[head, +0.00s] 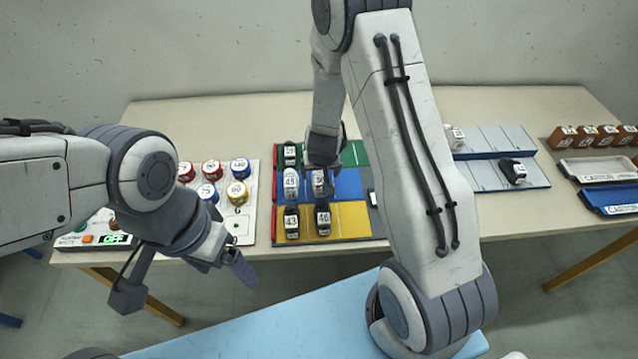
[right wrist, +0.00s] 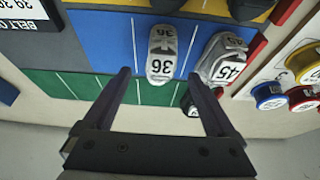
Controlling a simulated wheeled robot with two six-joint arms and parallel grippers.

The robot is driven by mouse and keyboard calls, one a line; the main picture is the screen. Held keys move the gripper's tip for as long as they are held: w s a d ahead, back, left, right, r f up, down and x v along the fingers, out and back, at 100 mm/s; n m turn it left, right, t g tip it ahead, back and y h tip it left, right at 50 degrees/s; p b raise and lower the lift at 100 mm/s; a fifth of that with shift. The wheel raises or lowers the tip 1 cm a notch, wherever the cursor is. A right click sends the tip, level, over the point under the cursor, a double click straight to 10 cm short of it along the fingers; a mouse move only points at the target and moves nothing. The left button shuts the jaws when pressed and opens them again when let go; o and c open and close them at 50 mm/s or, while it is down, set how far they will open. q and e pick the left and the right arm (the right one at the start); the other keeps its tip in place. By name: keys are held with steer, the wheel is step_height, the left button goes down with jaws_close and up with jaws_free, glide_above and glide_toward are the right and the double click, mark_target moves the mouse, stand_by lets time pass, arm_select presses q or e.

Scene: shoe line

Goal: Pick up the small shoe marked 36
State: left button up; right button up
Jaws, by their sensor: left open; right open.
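The small white shoe marked 36 (right wrist: 162,52) stands on the blue band of the coloured board (right wrist: 65,85), its label facing up. In the head view the shoe (head: 320,184) shows just in front of my right gripper, partly covered by it. My right gripper (right wrist: 159,75) is open and empty; its fingertips lie on either side of the shoe's near end in the wrist picture. I cannot tell how high they are above it. In the head view my right gripper (head: 324,150) is over the board. My left gripper (head: 185,281) is open and empty, in front of the table's edge.
A white shoe marked 45 (right wrist: 222,62) stands close beside the 36. Black shoes marked 43 (head: 291,221) and 40 (head: 323,217) stand on the yellow band. A button panel (head: 248,200) lies left. A grey rack (head: 480,175) and brown boxes (head: 566,136) are right.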

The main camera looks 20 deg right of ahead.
steer(key=shift+x, duration=1.4)
jaws_close()
steer(key=shift+r, duration=0.15)
